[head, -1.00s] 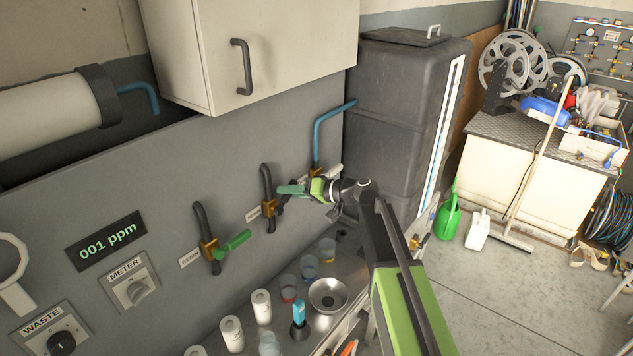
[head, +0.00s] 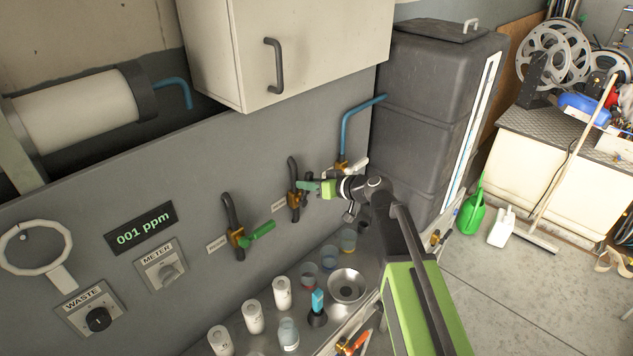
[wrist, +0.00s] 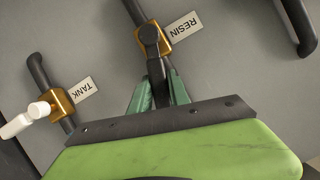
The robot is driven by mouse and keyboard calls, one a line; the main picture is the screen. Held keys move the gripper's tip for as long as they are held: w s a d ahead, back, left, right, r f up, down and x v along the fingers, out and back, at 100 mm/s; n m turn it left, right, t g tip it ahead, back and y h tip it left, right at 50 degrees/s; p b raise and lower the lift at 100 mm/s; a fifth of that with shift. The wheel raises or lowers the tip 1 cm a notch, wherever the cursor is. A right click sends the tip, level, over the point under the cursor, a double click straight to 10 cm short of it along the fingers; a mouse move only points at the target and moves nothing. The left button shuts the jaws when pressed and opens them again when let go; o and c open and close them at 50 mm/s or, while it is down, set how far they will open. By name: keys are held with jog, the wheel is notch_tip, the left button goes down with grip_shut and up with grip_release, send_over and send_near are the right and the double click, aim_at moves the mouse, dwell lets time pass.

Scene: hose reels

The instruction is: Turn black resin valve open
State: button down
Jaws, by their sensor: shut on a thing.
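The black resin valve shows in the wrist view as a brass body (wrist: 185,40) on a black pipe, with a black handle (wrist: 151,42) and a RESIN label (wrist: 186,27). The handle runs from the body down between the green fingers of my gripper (wrist: 158,85). My gripper is shut on this handle. In the head view my gripper (head: 306,187) is at the middle brass valve (head: 293,199) on the grey wall panel. The fingers and arm hide most of the handle there.
A valve with a green handle (head: 259,232) is to the left. The tank valve with a white handle (wrist: 19,124) is beside mine. Cups, white bottles (head: 253,317) and a metal bowl (head: 346,286) stand on the counter below. A cabinet (head: 290,50) hangs above.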

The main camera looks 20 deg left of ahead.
jog(key=shift+s+a+n+t+h+p, duration=0.25)
jog(key=shift+s+a+n, duration=0.1)
jog(key=shift+s+n, duration=0.25)
jog(key=shift+s+a+n+t+h+p, duration=0.1)
jog(key=shift+s+a+n+t+h, duration=0.2)
jog(key=shift+s+n, duration=0.3)
jog(key=shift+w+r, duration=0.1)
jog(key=c, duration=1.2)
grip_release()
jog(key=shift+a, duration=0.15)
jog(key=shift+c, duration=0.2)
